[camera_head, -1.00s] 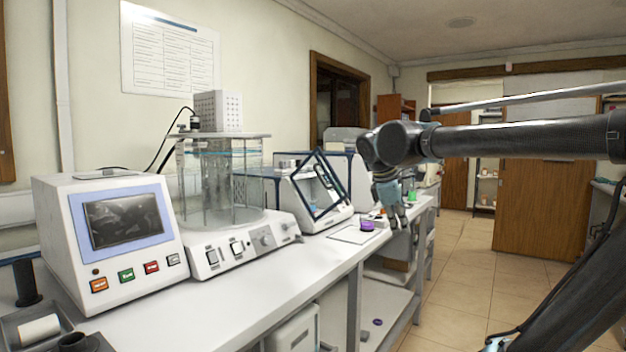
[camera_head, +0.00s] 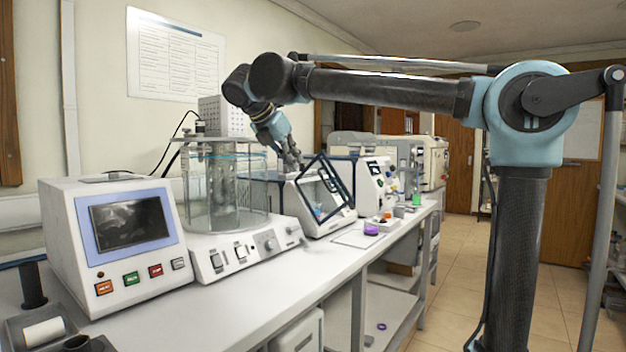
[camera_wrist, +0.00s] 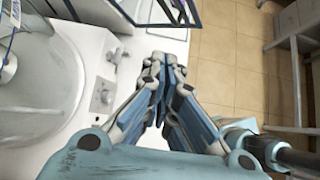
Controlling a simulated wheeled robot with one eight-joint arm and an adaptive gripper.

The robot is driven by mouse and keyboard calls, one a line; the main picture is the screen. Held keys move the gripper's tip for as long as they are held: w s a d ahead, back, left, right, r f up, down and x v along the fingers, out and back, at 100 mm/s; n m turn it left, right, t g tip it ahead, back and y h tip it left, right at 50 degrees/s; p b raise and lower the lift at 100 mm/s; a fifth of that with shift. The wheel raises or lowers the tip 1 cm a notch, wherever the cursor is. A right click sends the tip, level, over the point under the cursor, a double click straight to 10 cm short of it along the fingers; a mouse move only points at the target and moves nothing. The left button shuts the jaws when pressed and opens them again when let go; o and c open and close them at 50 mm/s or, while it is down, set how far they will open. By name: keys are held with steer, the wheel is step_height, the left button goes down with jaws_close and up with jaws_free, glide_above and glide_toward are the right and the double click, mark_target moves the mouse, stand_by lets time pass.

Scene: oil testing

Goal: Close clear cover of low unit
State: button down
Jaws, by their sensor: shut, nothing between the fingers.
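The low white unit (camera_head: 325,222) stands on the bench and carries a clear cover (camera_head: 327,186) with a dark frame. The cover is open, tilted up from the unit's front. In the wrist view part of the dark-framed cover (camera_wrist: 181,24) shows at the top, beyond my fingers. My gripper (camera_head: 293,162) is above the unit, close to the upper left edge of the cover. Whether they touch cannot be told. In the wrist view my gripper (camera_wrist: 163,62) has its fingers together and holds nothing.
A glass bath (camera_head: 222,190) on a white base with knobs stands left of the unit, near my wrist. A screen device (camera_head: 125,227) is at the front left. Another white instrument (camera_head: 372,186) stands behind the unit. A purple item (camera_head: 371,229) lies on the bench. The aisle floor is clear.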

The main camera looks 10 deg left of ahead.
steer(key=w+r+x, duration=0.2)
steer(key=x, duration=1)
steer(key=shift+w+d+f, duration=0.2)
steer(key=shift+d+f, duration=0.1)
steer(key=shift+d, duration=0.15)
